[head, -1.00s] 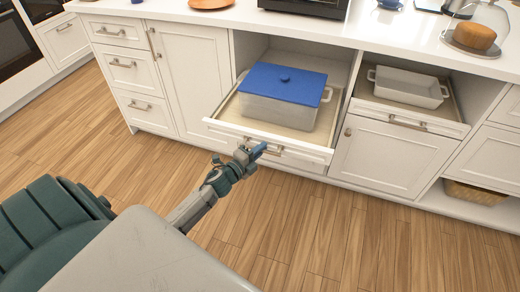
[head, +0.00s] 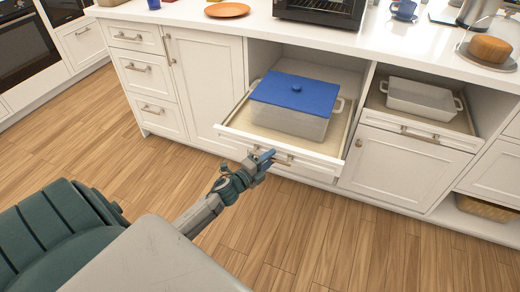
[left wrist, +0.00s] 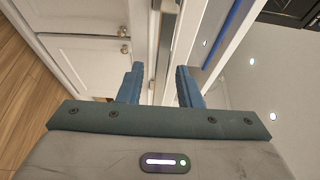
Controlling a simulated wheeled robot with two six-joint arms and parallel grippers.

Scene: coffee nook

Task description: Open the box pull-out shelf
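The box pull-out shelf (head: 232,133) is a white-fronted drawer standing well out of the cabinet in the head view. A white box with a blue lid (head: 294,91) sits on it. Its metal handle (head: 284,160) is on the front face, partly hidden by my left gripper. My left gripper (head: 265,157) is at the left part of this handle; the head view does not show clearly whether they touch. In the left wrist view, the blue fingers of my left gripper (left wrist: 160,84) stand apart, with pale shelf-front edges beyond them. My right gripper is not in view.
A second pull-out with a white dish (head: 420,98) is at the right, above a cabinet door. A basket (head: 487,208) sits lower right. The countertop holds a black oven (head: 320,12) and an orange plate (head: 227,10). The wooden floor in front is clear.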

